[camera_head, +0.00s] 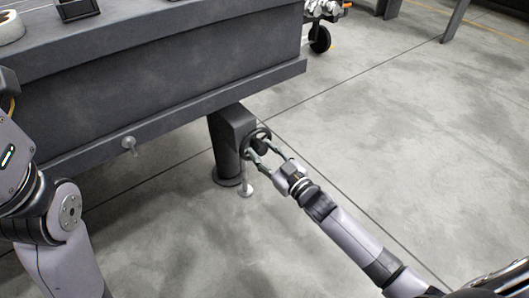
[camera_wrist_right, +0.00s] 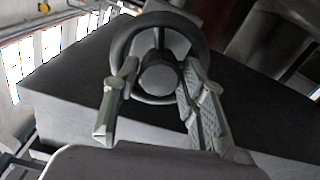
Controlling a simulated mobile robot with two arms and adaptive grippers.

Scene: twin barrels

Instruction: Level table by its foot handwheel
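The foot handwheel (camera_head: 262,134) is a dark ring on the side of the table's leg (camera_head: 230,140). It also shows in the right wrist view (camera_wrist_right: 158,42), with spokes and a round hub. My right gripper (camera_head: 262,152) is at the handwheel. In the right wrist view its two fingers (camera_wrist_right: 158,88) are spread apart, one on each side of the hub and over the rim's lower part. I cannot tell whether they touch the wheel. The dark grey table (camera_head: 180,70) stands above. My left arm is at the left edge; its gripper is out of frame.
A light metal foot (camera_head: 245,188) stands on the floor under the handwheel. A small knob (camera_head: 129,143) sticks out from the table's lower rail. A tape roll (camera_head: 10,27) lies on the tabletop. A wheeled cart (camera_head: 322,30) stands behind. The concrete floor to the right is clear.

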